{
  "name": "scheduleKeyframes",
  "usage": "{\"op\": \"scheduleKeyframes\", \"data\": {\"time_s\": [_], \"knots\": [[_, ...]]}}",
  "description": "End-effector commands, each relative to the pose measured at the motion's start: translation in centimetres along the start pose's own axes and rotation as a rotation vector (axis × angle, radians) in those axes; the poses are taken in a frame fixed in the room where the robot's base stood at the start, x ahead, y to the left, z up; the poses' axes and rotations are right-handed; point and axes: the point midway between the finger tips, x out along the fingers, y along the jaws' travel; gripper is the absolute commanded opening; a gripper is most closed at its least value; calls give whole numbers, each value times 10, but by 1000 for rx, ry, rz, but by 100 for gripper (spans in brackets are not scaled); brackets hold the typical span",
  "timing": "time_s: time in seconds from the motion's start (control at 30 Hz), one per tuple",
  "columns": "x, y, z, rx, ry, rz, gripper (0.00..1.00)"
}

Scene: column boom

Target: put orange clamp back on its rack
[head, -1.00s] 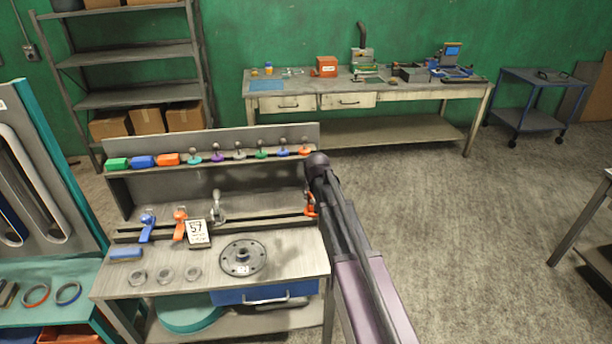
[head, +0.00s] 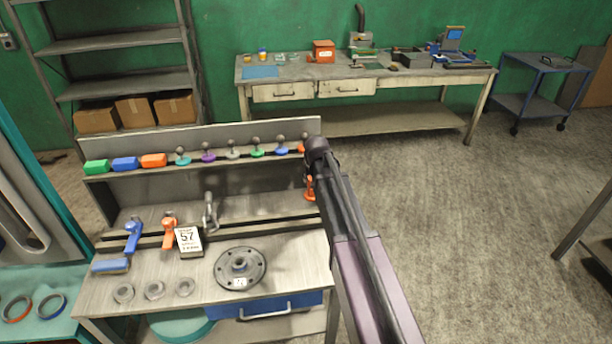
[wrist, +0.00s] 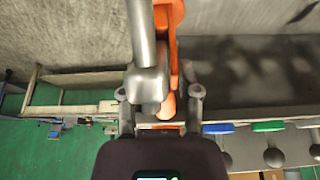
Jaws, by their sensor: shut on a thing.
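My gripper (wrist: 160,98) is shut on an orange clamp (wrist: 174,50), which has a grey metal part beside its orange part in the wrist view. In the head view the held orange clamp (head: 309,188) shows only partly, beside my dark arm at the bench's right end. My arm hides the rest of it and most of the fingers. A second orange clamp (head: 169,231) stands at the dark rail (head: 258,229) on the bench, between a blue clamp (head: 133,236) and a grey clamp (head: 210,212). I cannot tell whether the held clamp touches the bench.
The upper ledge carries coloured blocks (head: 125,164) and several knobs (head: 232,152). A card marked 57 (head: 188,238), a round flange (head: 240,267) and rings (head: 155,290) sit on the bench (head: 205,283).

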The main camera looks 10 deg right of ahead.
Motion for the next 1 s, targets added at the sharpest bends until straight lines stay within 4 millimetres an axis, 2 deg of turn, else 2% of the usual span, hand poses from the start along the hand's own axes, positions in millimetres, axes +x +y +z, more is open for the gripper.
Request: {"op": "scheduleKeyframes", "data": {"time_s": [0.03,0.57,1.0], "knots": [[1,0,-5,0,12,1,0],[6,-16,-5,-16,14,-7,0],[34,-17,9,-17,9,-6,0]]}}
